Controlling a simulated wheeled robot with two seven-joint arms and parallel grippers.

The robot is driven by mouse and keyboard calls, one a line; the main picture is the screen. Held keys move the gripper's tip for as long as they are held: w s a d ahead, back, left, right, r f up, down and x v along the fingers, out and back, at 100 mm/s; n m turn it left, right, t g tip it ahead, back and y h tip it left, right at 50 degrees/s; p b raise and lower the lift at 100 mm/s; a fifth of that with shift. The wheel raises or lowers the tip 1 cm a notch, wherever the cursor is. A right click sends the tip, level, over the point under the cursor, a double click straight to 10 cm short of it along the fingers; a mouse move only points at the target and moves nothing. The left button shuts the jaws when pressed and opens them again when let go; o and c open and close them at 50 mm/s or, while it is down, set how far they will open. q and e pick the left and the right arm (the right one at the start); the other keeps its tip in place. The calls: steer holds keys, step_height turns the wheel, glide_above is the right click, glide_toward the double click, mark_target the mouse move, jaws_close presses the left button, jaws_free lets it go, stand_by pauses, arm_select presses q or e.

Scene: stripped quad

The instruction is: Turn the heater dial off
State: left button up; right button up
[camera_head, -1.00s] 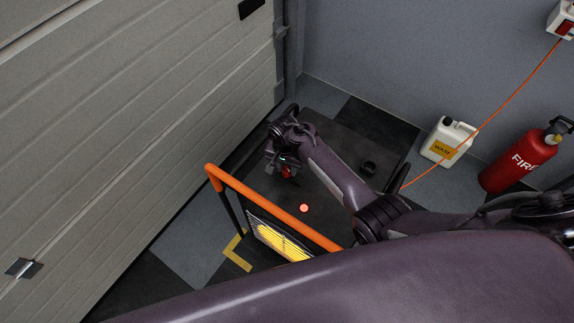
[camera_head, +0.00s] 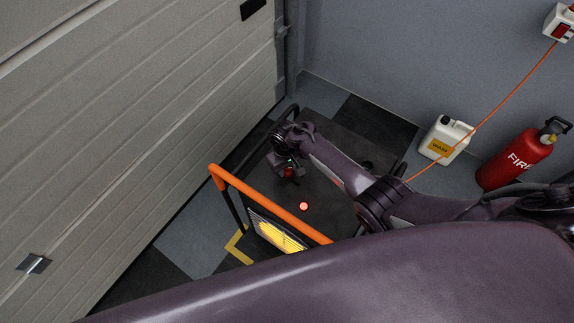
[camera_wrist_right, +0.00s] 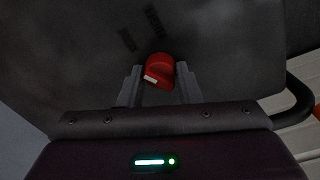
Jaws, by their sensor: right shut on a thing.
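The heater (camera_head: 327,196) is a dark box with an orange handle bar (camera_head: 262,202) and a glowing yellow grille (camera_head: 275,234). A round red light (camera_head: 304,206) glows on its dark top. The red dial (camera_wrist_right: 159,70) sits on the dark panel in the right wrist view, with a pale mark on its lower left side. My right gripper (camera_wrist_right: 159,82) is shut on the dial, one finger on each side. In the head view my right gripper (camera_head: 289,172) is over the heater's top, with some red showing at it. My left gripper is not in view.
A white jerrycan (camera_head: 445,139) and a red fire extinguisher (camera_head: 516,158) stand by the grey wall at right. An orange cable (camera_head: 492,98) runs from a wall socket (camera_head: 562,24) down towards the heater. A ribbed garage door (camera_head: 130,110) is close on the left.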

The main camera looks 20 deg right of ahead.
mark_target(288, 169)
steer(key=n, duration=0.5)
steer(key=shift+n, duration=0.3)
steer(key=n, duration=0.5)
steer(key=shift+s, duration=0.1)
steer(key=shift+n, duration=0.4)
steer(key=o, duration=1)
steer(key=shift+c, duration=0.2)
step_height(288, 169, up, 8)
steer(key=shift+s+f+p, duration=0.1)
steer(key=shift+s+p, duration=0.05)
steer(key=shift+p, duration=1.05)
